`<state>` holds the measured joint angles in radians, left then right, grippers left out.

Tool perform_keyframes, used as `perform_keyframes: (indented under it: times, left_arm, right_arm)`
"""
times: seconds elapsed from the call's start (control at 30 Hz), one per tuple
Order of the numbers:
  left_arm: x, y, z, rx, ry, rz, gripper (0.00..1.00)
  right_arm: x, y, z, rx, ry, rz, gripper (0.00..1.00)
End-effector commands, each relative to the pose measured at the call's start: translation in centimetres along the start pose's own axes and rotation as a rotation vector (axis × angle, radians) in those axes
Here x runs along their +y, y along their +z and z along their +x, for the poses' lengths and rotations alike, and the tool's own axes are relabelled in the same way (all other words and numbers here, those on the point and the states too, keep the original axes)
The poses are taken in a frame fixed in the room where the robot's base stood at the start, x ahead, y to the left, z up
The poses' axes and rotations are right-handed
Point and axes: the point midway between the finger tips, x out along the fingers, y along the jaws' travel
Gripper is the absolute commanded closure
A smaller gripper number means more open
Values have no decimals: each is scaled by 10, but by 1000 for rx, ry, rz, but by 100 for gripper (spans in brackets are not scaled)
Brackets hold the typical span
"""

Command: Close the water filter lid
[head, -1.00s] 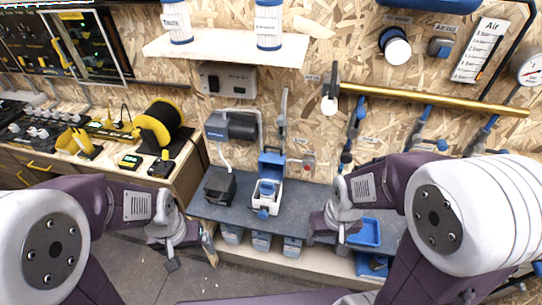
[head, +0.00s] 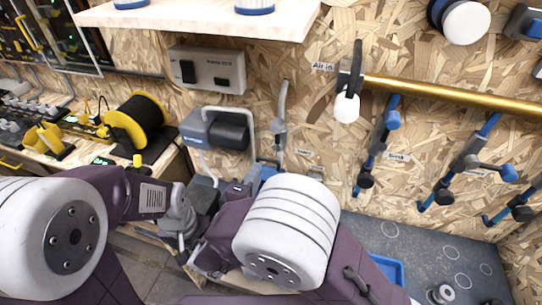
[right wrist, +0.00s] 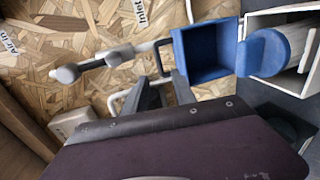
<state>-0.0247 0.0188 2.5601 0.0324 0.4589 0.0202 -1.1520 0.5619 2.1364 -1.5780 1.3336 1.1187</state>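The water filter shows in the right wrist view, with a white box-like housing (right wrist: 309,50) at the upper right. Its hollow blue lid (right wrist: 205,52) is swung open beside the housing. A rounded blue cap (right wrist: 263,52) sits at the housing's opening. In the head view my right arm hides most of the filter; a bit of blue lid (head: 264,172) shows above the arm. My right gripper (right wrist: 166,92) has two dark fingers apart and empty, below and left of the lid, not visibly touching it. My left gripper (head: 182,240) hangs at the left; its fingers are unclear.
A grey box (head: 207,70) and a blue-and-dark pump unit (head: 215,130) are on the wall behind. Tap-like levers (head: 375,150) line the wall at right. A blue tray (head: 388,268) lies on the bench behind my right arm. The bench right of it looks mostly free.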

Motion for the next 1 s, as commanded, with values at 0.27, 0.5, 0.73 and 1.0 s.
perform_keyframes:
  times: [0.27, 0.5, 0.73, 1.0]
  left_arm:
    - [0, 0, -1, 0, 0, 0, 10]
    - [0, 0, -2, 0, 0, 0, 10]
    - [0, 0, -2, 0, 0, 0, 10]
    - [0, 0, -2, 0, 0, 0, 10]
  right_arm:
    - [1, 3, 34, -10, -3, 1, 68]
    - [1, 3, 79, -8, -4, 0, 68]
    - [0, 2, 92, -4, -5, -1, 68]
    - [0, 2, 91, -4, -5, -1, 99]
